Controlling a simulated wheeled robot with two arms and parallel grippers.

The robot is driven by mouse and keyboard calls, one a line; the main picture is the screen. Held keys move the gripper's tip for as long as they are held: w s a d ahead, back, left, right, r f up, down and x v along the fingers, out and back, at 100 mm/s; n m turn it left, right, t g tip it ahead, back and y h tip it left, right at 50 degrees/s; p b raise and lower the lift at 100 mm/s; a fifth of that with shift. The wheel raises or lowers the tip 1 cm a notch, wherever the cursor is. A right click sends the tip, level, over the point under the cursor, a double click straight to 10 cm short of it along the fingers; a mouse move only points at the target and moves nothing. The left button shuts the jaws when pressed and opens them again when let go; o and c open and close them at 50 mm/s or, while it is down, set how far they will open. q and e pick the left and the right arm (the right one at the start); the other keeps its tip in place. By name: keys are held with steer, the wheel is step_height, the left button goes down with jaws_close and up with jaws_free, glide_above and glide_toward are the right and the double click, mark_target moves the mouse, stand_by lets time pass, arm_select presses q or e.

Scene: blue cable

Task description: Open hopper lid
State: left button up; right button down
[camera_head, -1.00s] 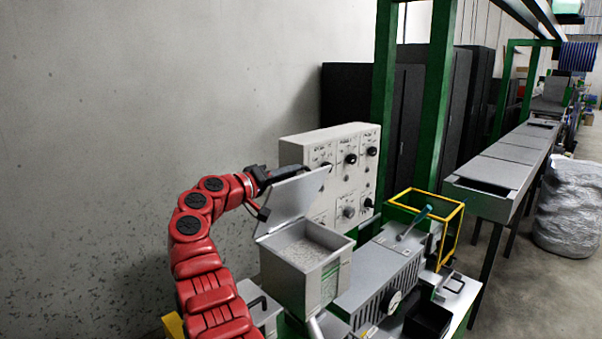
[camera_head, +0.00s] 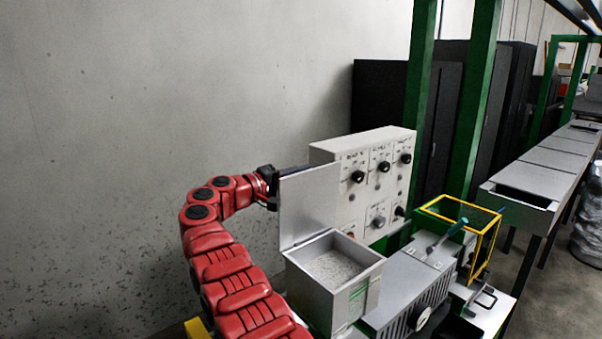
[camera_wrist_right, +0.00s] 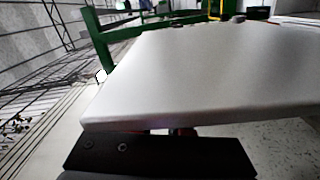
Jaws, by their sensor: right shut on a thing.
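The hopper (camera_head: 350,301) is a grey open-topped box with speckled grey granules (camera_head: 333,267) inside. Its flat grey lid (camera_head: 309,207) stands up nearly vertical at the left edge of the opening. My right gripper (camera_head: 279,180), on the red arm, is at the upper left edge of the lid and shut on it; the lid partly hides the fingers. In the right wrist view the lid (camera_wrist_right: 200,75) fills the middle, just beyond the dark gripper (camera_wrist_right: 165,150). My left gripper is not in view.
A control panel (camera_head: 395,150) with black knobs stands close behind the lid. Green posts (camera_head: 470,110) rise behind. A bare wall is on the left.

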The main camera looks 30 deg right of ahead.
steer(key=shift+f, duration=0.15)
steer(key=c, duration=0.9)
jaws_free()
steer(key=shift+a, duration=0.1)
steer(key=shift+a+f+b, duration=0.1)
steer(key=shift+a+b, duration=0.2)
steer(key=shift+b, duration=0.05)
steer(key=a+p, duration=0.1)
steer(key=a, duration=0.4)
steer(key=s+a+p, duration=0.1)
steer(key=a, duration=0.5)
steer(key=a+p, duration=0.1)
steer(key=a, duration=0.4)
steer(key=shift+s+a, duration=0.2)
steer(key=shift+a, duration=0.05)
